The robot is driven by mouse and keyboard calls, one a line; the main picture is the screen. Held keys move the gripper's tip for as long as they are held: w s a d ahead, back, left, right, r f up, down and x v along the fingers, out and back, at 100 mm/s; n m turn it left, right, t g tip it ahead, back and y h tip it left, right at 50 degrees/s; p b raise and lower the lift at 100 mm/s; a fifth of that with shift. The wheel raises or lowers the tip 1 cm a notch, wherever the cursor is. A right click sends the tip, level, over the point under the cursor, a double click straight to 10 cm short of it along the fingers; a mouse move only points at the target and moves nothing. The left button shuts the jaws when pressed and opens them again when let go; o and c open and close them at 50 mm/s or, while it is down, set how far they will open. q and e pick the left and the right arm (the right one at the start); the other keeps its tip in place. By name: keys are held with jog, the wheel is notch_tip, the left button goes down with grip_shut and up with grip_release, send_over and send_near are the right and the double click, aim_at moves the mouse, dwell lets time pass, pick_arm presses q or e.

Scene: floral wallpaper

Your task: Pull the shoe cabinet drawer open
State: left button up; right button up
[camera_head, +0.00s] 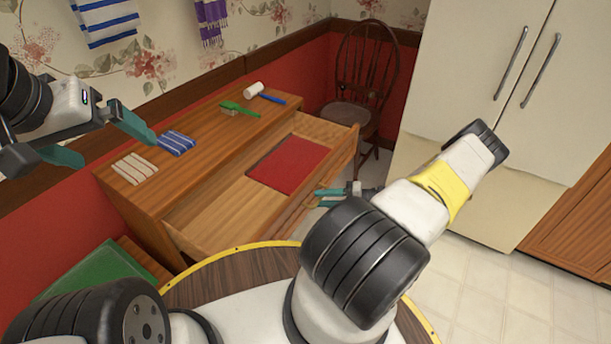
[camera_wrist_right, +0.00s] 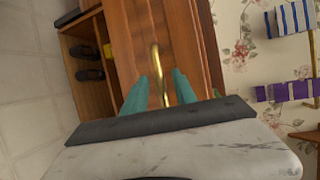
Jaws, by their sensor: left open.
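The shoe cabinet (camera_head: 187,186) is wooden and stands against the wall. Its top drawer (camera_head: 220,205) is pulled well out, and a red flat item (camera_head: 288,163) lies inside. The brass handle (camera_wrist_right: 158,75) shows in the right wrist view. My right gripper (camera_head: 322,198) is at the drawer's front. In the right wrist view its teal fingers (camera_wrist_right: 160,88) stand on either side of the handle, with a narrow gap showing each side. My left gripper (camera_head: 100,140) is open and empty, left of the cabinet top.
A striped blue cloth (camera_head: 176,143), a beige striped cloth (camera_head: 134,168), a green brush (camera_head: 238,109) and a white-headed roller (camera_head: 262,93) lie on the cabinet top. A wooden chair (camera_head: 360,75) stands behind. Dark shoes (camera_wrist_right: 88,62) sit on lower shelves. Tiled floor at right is clear.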

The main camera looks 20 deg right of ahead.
jog(key=v, duration=0.6)
jog(key=shift+s+d, duration=0.15)
jog(key=shift+d, duration=0.05)
jog(key=a+r+n+g+h, duration=0.2)
jog(key=a+r+g+h, duration=0.15)
jog(key=r, duration=0.65)
jog(key=a+r+n+g+h, duration=0.2)
jog(key=a+r, duration=0.2)
jog(key=r, duration=0.6)
jog(key=a+r+n+g+h, duration=0.2)
jog(key=a+r, duration=0.2)
jog(key=r, duration=0.5)
jog(key=s+a+r+t+h, duration=0.2)
jog(key=s+a+r+t, duration=0.1)
jog(key=s+a+r, duration=0.2)
jog(key=s+a+r+n+t+h, duration=0.1)
jog(key=s+a+r, duration=0.4)
jog(key=s+r, duration=0.5)
notch_tip(320, 180, up, 2)
jog(key=shift+r+t+h, duration=0.2)
jog(key=shift+t+h, duration=0.45)
jog(key=shift+t, duration=0.3)
